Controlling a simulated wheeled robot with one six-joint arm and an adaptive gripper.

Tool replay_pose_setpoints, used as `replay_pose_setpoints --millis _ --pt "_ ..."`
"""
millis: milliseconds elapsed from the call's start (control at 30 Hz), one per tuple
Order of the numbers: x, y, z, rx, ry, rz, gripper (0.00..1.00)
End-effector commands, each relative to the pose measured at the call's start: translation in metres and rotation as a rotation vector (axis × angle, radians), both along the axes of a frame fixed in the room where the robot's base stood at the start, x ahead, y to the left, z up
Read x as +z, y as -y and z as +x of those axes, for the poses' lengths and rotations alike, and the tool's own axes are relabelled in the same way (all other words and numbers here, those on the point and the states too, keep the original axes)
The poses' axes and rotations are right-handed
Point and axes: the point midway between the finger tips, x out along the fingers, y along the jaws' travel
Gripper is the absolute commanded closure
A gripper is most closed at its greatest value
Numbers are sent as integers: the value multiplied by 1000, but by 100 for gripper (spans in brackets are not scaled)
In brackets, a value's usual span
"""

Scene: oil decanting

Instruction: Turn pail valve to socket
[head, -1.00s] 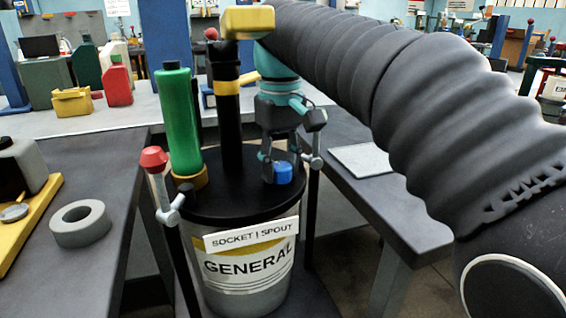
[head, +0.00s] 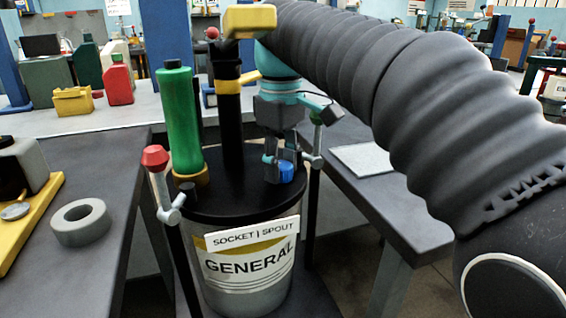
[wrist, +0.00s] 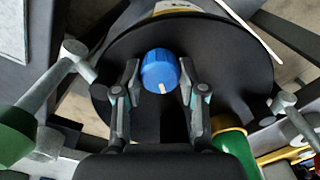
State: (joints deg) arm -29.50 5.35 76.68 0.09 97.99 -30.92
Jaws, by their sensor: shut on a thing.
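The pail (head: 245,272) stands in the middle, with a black lid (head: 225,192) and labels reading "SOCKET | SPOUT" and "GENERAL". The blue valve knob (head: 286,172) sits on the lid near its right front edge. In the wrist view the knob (wrist: 160,72) has a pale mark at its lower edge. My gripper (head: 278,172) points down over the lid, its fingers shut on the knob's two sides. In the wrist view my gripper's fingertips (wrist: 160,76) flank the knob. A green cylinder (head: 178,120) stands in a yellow collar at the lid's left. The socket and spout are not clearly told apart.
A grey ring (head: 80,222) lies on the left table. The right table (head: 415,225) holds a flat grey plate (head: 363,159).

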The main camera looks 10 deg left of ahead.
Motion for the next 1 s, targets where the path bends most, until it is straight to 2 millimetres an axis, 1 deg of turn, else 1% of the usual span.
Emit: replay_pose_setpoints --millis 167,200,267,300,567,667,767,1000 --pt "1 2 2 -4 6 -4 94" --pt "1 2 2 -4 6 -4 52" --pt "1 2 2 -3 6 -4 37" --pt "1 2 1 -3 5 -4 34" --pt "1 -1 0 3 2 -2 34" --pt "4 -2 0 3 4 -1 34" --pt "14 -3 0 4 4 0 34" --pt "48 -2 1 4 5 -1 34"
